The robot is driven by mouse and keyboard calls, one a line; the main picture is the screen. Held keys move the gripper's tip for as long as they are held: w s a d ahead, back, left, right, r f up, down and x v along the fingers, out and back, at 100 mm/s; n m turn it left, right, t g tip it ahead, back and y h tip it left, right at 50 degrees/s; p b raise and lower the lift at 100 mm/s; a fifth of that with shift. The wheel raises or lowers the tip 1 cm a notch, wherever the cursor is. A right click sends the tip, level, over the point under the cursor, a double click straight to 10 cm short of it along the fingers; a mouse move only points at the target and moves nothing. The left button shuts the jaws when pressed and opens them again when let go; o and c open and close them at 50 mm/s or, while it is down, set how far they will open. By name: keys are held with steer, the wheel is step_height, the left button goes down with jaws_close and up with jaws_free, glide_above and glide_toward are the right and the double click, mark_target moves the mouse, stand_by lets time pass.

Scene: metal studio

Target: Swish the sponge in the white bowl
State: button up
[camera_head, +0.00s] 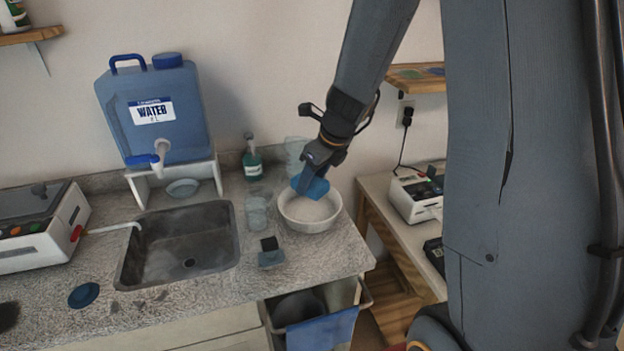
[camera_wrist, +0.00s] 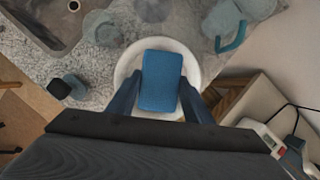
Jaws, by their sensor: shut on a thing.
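The white bowl (camera_head: 310,216) stands on the right part of the stone counter, right of the sink. My gripper (camera_head: 314,184) points down over the bowl and is shut on the blue sponge (camera_head: 308,187). In the wrist view the sponge (camera_wrist: 160,82) sits between the two fingers of my gripper (camera_wrist: 160,95), with the bowl (camera_wrist: 128,66) around and behind it.
The sink (camera_head: 185,245) is left of the bowl. A glass (camera_head: 258,212) stands close to the bowl's left, with a green bottle (camera_head: 252,162) behind. A small dark-topped item (camera_head: 271,255) lies in front. A blue water container (camera_head: 155,105) stands at the back.

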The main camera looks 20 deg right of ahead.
steer(key=shift+f+b, duration=3.05)
steer(key=shift+f, duration=0.55)
steer(key=shift+r, duration=0.2)
steer(key=shift+r+p, duration=0.6)
steer(key=shift+p, duration=0.4)
steer(key=shift+f+b, duration=0.6)
steer(key=shift+f, duration=0.2)
steer(key=shift+r+p, duration=0.75)
steer(key=shift+p, duration=0.25)
steer(key=shift+f+b, duration=0.6)
steer(key=shift+f, duration=0.2)
steer(key=shift+r, duration=0.2)
steer(key=shift+r+p, duration=4)
steer(key=shift+p, duration=0.9)
